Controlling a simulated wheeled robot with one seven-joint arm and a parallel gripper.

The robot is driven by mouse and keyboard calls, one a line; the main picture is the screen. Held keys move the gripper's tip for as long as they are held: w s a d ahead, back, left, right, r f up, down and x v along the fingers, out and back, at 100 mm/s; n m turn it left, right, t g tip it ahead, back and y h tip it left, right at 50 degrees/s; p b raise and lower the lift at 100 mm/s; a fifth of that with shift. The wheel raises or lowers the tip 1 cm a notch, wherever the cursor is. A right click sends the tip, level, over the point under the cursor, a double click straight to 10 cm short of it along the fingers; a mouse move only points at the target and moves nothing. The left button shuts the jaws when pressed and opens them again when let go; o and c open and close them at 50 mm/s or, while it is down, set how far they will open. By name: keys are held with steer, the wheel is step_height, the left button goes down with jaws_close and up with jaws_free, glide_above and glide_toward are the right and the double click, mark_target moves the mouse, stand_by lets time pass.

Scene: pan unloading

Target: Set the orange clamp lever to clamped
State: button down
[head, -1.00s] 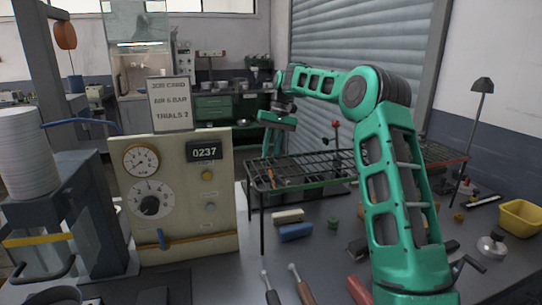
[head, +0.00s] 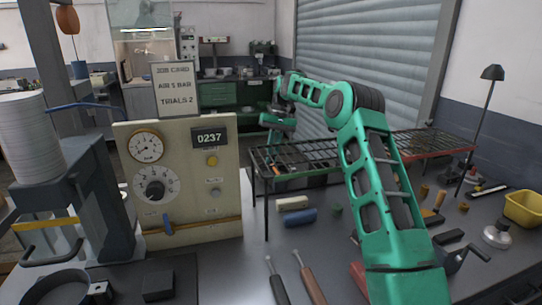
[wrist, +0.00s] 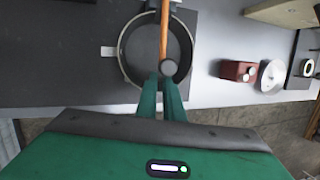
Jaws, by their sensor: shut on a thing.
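The orange clamp lever (wrist: 164,30) shows in the wrist view as a thin bar running down from the top edge. Its near end has a round grey knob (wrist: 168,67). The bar crosses a dark metal ring (wrist: 126,62) on a dark plate. My gripper (wrist: 162,80) is green, and its two fingers close around the knob end of the lever, partly hiding the contact.
In the wrist view a red-brown block (wrist: 238,71) and a pale disc (wrist: 271,76) lie right of the ring.

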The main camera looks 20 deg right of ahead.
steer(key=shift+a+f, duration=0.2)
steer(key=shift+a, duration=0.05)
steer(key=c, duration=2.3)
jaws_free()
steer(key=shift+f, duration=0.1)
steer(key=o, duration=0.7)
steer(key=shift+d, duration=0.1)
steer(key=shift+r, duration=0.2)
